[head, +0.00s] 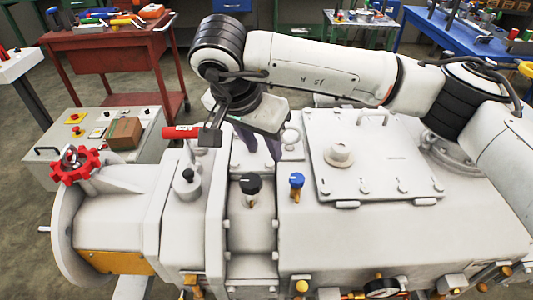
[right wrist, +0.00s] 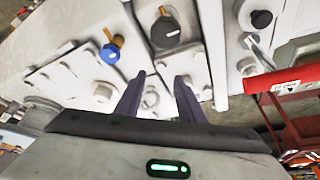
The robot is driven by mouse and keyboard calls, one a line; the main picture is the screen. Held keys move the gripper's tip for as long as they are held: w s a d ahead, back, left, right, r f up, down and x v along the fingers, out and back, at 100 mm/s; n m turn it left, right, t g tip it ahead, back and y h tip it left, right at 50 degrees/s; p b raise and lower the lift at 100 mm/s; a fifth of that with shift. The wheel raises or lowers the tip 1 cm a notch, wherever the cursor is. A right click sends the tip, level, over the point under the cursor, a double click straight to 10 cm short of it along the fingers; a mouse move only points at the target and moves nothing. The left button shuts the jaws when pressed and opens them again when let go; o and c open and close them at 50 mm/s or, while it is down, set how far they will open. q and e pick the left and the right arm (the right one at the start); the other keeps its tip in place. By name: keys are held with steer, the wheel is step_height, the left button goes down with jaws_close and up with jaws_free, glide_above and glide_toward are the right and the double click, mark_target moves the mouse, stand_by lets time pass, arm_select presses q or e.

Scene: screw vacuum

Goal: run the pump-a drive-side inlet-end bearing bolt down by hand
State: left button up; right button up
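The pump (head: 420,235) is a large pale housing across the middle and right of the head view. My right gripper (head: 259,147) points down over its left part, behind the black knob (head: 251,184) and blue knob (head: 297,181). In the right wrist view my right gripper (right wrist: 160,88) is open, its two dark fingers apart. A pale round bolt-like part (right wrist: 151,99) shows between and beyond the fingers, on a pale plate. I cannot tell whether it is the bearing bolt, nor whether the fingers touch anything. The fingertips are partly hidden in the head view. My left gripper is out of view.
A red handle (head: 181,132) with a white label lies close left of the gripper. A round pale cap (head: 338,154) sits on the cover plate to the right. A red valve wheel (head: 75,165) is far left. A red tool cart (head: 100,50) stands behind.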

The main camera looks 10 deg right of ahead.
mark_target(270, 162)
steer(key=x, duration=0.5)
steer(key=shift+f, duration=0.1)
steer(key=shift+a, duration=0.1)
jaws_close()
